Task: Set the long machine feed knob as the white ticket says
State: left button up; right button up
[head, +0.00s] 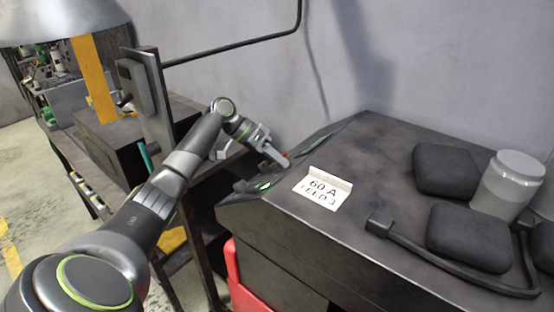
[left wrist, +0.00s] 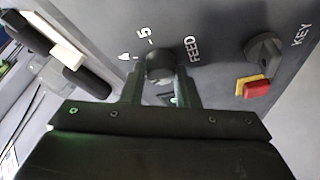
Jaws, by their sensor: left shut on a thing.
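The white ticket (head: 324,188) lies on top of the dark long machine (head: 385,190) in the head view and reads "60 A" with "FEED 3" below. My left gripper (head: 280,157) is at the machine's left end. In the left wrist view my left gripper (left wrist: 161,78) is shut on the dark round feed knob (left wrist: 158,62), one finger on each side. The word FEED stands to the knob's right, and the marks 4 and 5 show above and left of it. The other marks are hidden, and I cannot tell where the knob points. My right gripper is out of view.
A KEY switch (left wrist: 265,50) and a red and yellow part (left wrist: 255,88) sit right of the knob. A red bin (head: 245,285) stands below.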

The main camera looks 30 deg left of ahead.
pick_arm(q)
jog(key=o, duration=1)
jog(key=shift+r, duration=0.1)
notch_tip(320, 180, up, 10)
jog(key=b, duration=0.2)
jog(key=shift+a+b, duration=0.1)
jog(key=shift+b, duration=0.2)
